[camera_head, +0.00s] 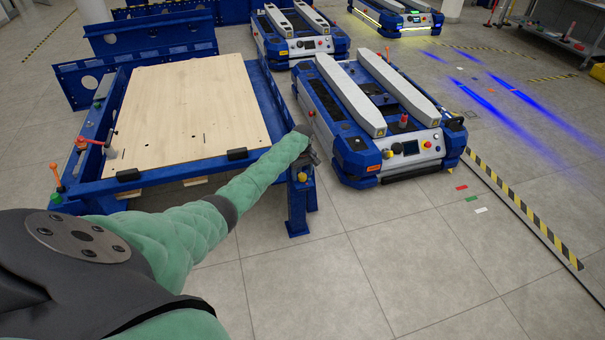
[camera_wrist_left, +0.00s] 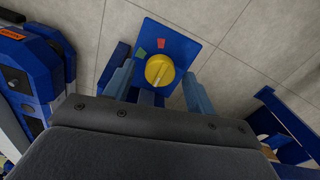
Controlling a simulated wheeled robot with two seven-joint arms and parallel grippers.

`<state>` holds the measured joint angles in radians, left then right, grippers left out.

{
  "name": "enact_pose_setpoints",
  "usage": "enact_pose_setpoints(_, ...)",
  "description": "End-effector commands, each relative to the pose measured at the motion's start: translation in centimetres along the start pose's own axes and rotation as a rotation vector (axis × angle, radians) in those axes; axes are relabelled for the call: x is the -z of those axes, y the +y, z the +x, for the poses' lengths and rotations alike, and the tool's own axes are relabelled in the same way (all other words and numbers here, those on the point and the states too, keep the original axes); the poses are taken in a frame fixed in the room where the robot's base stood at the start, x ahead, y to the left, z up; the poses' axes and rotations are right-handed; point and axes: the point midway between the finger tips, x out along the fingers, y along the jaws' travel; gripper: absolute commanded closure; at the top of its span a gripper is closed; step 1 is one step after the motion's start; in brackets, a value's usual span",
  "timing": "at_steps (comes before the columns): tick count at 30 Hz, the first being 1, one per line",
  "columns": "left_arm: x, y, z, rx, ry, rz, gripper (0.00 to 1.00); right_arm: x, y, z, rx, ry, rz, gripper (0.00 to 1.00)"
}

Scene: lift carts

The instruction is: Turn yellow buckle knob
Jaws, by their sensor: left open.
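The yellow buckle knob (camera_wrist_left: 160,70) is round with a raised grip bar. It sits on a blue plate (camera_wrist_left: 183,48) with a green and a red mark beside it. My left gripper (camera_wrist_left: 157,87) is open, with one finger on each side of the knob in the left wrist view. I cannot tell whether the fingers touch it. In the head view the knob (camera_head: 303,177) is a small yellow spot on the blue frame's front right corner post, just below my left gripper (camera_head: 310,158). My right gripper is not in view.
The blue frame (camera_head: 292,205) carries a wooden board (camera_head: 190,110) and has red and orange levers at its left. A blue and white lift cart (camera_head: 350,160) stands close to its right. More carts stand behind. The grey floor in front is clear.

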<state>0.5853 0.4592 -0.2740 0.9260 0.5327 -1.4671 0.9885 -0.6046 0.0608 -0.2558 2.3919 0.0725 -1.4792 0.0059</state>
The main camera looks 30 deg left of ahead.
Motion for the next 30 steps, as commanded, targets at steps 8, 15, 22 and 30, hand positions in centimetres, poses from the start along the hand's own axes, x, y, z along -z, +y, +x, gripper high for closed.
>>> enact_pose_setpoints(8, 0.0, 0.0, 0.4, 0.000, 0.000, 0.000, 0.44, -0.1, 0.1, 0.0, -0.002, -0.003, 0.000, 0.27)
enact_pose_setpoints(15, 0.0, 0.0, 0.4, 0.000, 0.000, 0.000, 0.76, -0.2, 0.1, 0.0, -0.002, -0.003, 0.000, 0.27)
enact_pose_setpoints(22, 0.0, 0.0, 0.4, 0.000, 0.000, 0.004, 0.89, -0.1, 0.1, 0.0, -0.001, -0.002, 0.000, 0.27)
enact_pose_setpoints(30, 0.0, 0.0, 0.2, 0.000, 0.000, 0.084, 0.89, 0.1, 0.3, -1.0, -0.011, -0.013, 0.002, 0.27)
